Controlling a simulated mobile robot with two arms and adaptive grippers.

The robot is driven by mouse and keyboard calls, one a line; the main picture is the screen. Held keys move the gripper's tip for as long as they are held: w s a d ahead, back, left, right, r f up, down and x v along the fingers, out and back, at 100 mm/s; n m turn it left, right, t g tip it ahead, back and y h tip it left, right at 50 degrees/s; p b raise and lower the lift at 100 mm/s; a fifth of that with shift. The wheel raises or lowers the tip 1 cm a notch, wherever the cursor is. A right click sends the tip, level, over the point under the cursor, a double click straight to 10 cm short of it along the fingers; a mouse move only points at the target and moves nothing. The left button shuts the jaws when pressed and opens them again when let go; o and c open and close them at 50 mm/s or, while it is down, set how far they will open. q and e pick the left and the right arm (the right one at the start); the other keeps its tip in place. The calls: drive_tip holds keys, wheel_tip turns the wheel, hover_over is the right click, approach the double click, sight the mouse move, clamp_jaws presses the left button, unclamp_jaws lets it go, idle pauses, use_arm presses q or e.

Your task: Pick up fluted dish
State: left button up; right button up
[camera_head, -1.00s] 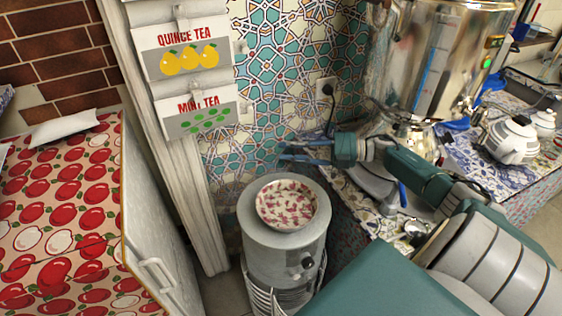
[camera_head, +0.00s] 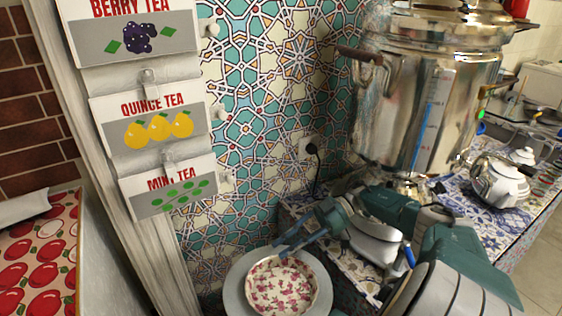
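The fluted dish (camera_head: 281,290) is a shallow round bowl with a pink floral pattern and a wavy rim. It rests upright on the pale round top (camera_head: 236,287) of a cylindrical stand at the bottom of the head view. My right gripper (camera_head: 281,248) reaches in from the right, its fingertips at the dish's far rim. The two fingers look spread with a gap between them, and nothing is held. I cannot tell whether a fingertip touches the rim. My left gripper is not in view.
A large metal samovar (camera_head: 400,110) stands on the patterned counter at right, with a silver teapot (camera_head: 500,182) beyond. A tiled wall (camera_head: 265,110) rises close behind the stand. Tea signs (camera_head: 160,125) hang on a post at left. An apple-patterned cloth (camera_head: 40,250) lies far left.

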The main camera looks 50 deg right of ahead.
sight(265, 261)
drive_tip(key=x, duration=0.2)
drive_tip(key=shift+a+r+p, duration=0.15)
drive_tip(key=shift+a+p, duration=0.25)
drive_tip(key=shift+a, duration=0.05)
drive_tip(key=shift+w+a, duration=0.15)
drive_tip(key=shift+a, duration=0.15)
drive_tip(key=shift+w+f, duration=0.1)
drive_tip(key=shift+f, duration=0.25)
clamp_jaws()
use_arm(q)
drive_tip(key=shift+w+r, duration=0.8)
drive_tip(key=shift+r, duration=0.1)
use_arm(e)
drive_tip(key=shift+r, duration=0.1)
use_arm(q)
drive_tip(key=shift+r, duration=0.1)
